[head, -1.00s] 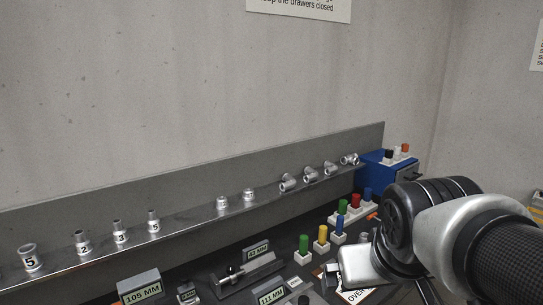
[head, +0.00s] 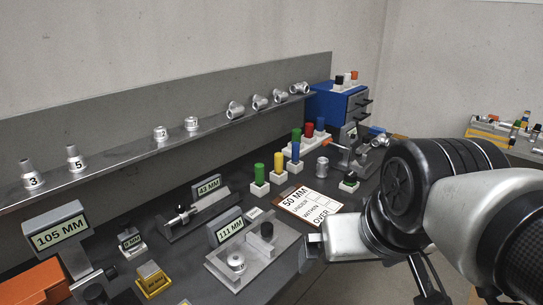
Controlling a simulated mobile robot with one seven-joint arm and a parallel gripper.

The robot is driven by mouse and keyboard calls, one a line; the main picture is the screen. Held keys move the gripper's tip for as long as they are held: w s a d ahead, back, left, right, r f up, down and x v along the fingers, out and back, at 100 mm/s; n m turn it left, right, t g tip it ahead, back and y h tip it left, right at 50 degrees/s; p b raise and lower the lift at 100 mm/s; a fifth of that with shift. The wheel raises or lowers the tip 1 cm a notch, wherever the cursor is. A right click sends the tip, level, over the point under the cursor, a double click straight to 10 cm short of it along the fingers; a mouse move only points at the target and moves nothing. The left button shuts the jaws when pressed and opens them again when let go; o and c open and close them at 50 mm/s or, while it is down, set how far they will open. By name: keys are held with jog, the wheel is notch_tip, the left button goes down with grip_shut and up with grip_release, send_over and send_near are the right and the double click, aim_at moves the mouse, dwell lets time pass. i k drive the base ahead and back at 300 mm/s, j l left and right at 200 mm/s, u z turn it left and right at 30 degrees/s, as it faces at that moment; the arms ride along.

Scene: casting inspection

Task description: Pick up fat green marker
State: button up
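Several green markers or pegs show in the head view. One green marker (head: 259,172) stands upright in a white block at the front left of the bench group. Another green marker (head: 296,136) stands in the row behind it, beside a red one (head: 309,130). I cannot tell for sure which is the fat one. My gripper (head: 313,241) is at the bench's front edge, right of a 111 MM gauge and apart from all the markers. Its fingers are mostly hidden or too small to read.
A yellow marker (head: 279,162) and a blue marker (head: 295,151) stand close beside the front green one. A 50 MM card (head: 308,204) lies between them and my gripper. The 111 MM gauge (head: 231,230) stands left of my gripper. A blue drawer cabinet (head: 336,107) stands behind.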

aim_at(259, 167)
jog(key=i+l+u, duration=0.1)
jog(key=u, duration=0.25)
jog(key=l+u, duration=0.2)
jog(key=u, duration=0.2)
jog(key=l+u, duration=0.2)
jog(key=u, duration=0.15)
jog(key=l+u, duration=0.4)
jog(key=l, duration=1.6)
